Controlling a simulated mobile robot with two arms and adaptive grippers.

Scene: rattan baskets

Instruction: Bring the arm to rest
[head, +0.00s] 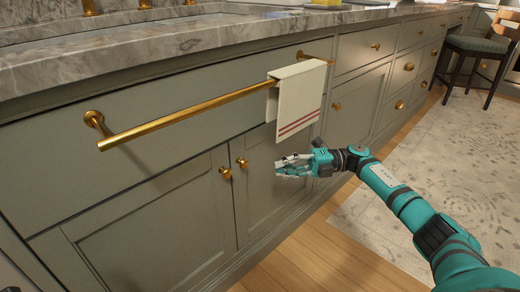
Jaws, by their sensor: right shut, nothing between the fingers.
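My right arm reaches in from the lower right of the head view. Its gripper (291,166) is shut and empty, in front of the grey-green cabinet door (262,190), below the hanging towel. From this angle I cannot tell how far the fingertips are from the door, but they do not appear to hold anything. My left gripper is not in view.
A brass rail (190,112) runs along the cabinet front, with a white, red-striped towel (298,100) over it. Brass knobs (242,163) stick out of the doors. A marble counter (150,50) overhangs above.

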